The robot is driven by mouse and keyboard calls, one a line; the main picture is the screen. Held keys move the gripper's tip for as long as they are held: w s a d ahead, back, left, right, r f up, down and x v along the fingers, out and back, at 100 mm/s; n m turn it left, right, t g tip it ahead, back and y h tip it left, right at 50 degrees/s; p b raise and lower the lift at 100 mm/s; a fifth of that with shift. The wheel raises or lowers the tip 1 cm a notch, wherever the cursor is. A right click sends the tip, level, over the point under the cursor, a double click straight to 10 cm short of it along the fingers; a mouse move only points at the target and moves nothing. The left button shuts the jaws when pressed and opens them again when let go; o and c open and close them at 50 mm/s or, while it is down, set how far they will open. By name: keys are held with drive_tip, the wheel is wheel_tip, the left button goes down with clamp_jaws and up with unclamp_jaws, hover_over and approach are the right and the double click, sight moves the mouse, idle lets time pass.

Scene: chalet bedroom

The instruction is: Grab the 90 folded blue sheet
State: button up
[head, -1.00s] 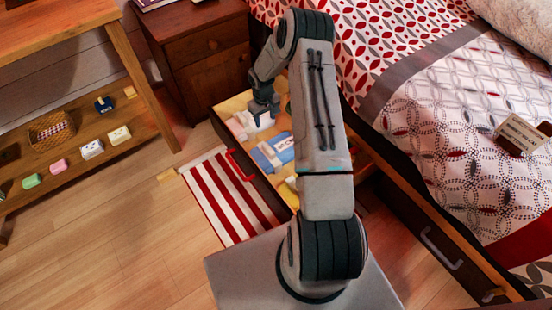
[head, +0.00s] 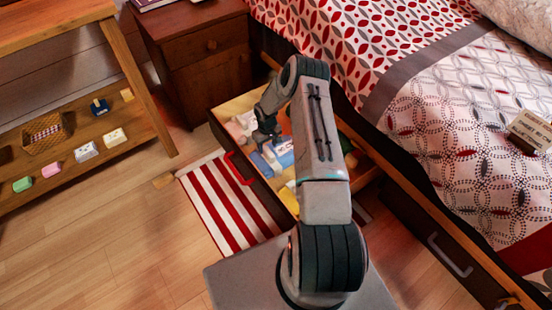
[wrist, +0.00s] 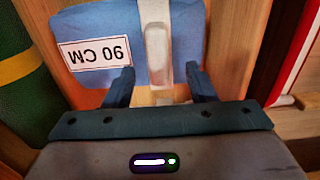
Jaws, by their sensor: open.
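The folded blue sheet (head: 278,154) lies in the open under-bed drawer (head: 262,190). In the wrist view the blue sheet (wrist: 195,45) carries a white label reading 90 CM, upside down, and a pale band runs down its right part. My gripper (head: 268,146) is over the drawer at the sheet. In the wrist view my gripper (wrist: 160,88) is open, its two dark fingers at the sheet's near edge, with the pale band between them. The drawer floor shows between the fingers. I cannot tell whether the fingers touch the sheet.
A green roll with a yellow band (wrist: 22,85) lies left of the sheet in the wrist view. The drawer wall (wrist: 250,50) is close on the right. Other folded items lie in the drawer. A striped rug (head: 225,205) and the bed (head: 440,110) flank it.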

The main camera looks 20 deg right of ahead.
sight(268, 151)
wheel_tip(268, 151, down, 5)
drive_tip(key=shift+d+f+b, duration=0.1)
drive_tip(key=shift+d+b, duration=0.05)
drive_tip(key=shift+b, duration=1.05)
clamp_jaws()
drive_tip(key=shift+r, duration=0.2)
